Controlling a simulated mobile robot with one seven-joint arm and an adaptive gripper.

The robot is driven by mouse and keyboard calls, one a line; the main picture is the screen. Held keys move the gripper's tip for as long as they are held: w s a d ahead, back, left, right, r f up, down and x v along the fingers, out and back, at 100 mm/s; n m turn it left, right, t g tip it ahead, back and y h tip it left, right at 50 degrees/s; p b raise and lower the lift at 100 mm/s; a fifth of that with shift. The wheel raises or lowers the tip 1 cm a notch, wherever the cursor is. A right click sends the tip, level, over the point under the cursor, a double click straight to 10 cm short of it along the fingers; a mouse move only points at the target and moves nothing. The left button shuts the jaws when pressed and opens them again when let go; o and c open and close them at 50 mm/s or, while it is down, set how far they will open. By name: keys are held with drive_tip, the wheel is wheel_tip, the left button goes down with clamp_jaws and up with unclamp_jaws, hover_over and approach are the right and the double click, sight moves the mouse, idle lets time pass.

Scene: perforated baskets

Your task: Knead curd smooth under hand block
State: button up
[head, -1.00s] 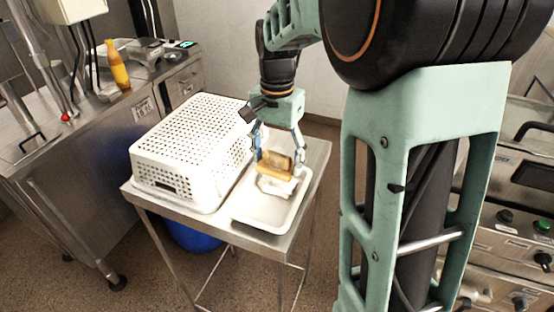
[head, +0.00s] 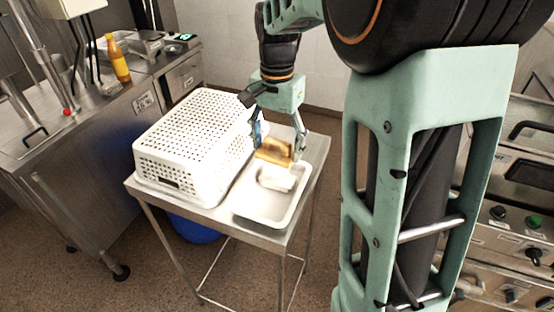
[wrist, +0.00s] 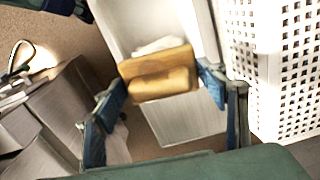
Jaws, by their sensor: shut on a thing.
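My gripper (head: 277,146) is shut on a wooden hand block (head: 274,152), which sits between the two fingertips. In the wrist view the block (wrist: 158,76) shows as a tan board with a raised bar. The white curd (head: 277,178) is a low, blocky lump in a shallow white tray (head: 262,212). The block is at the curd's far side and seems to be above it; I cannot tell whether they touch. In the wrist view the curd (wrist: 160,45) is partly hidden behind the block.
An upturned white perforated basket (head: 192,140) stands close to the tray's left on a small steel table (head: 160,200). A steel counter (head: 95,130) with a yellow bottle (head: 118,62) and a scale (head: 180,38) is at the left. A blue tub (head: 192,230) is under the table.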

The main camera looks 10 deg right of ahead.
sight(277, 176)
drive_tip(key=shift+f+b, duration=1.9)
drive_tip(key=shift+f, duration=1)
drive_tip(key=shift+f+b, duration=0.35)
drive_tip(key=shift+f, duration=0.2)
drive_tip(key=shift+r, duration=0.1)
drive_tip(key=shift+r+p, duration=2.9)
drive_tip(key=shift+r, duration=0.6)
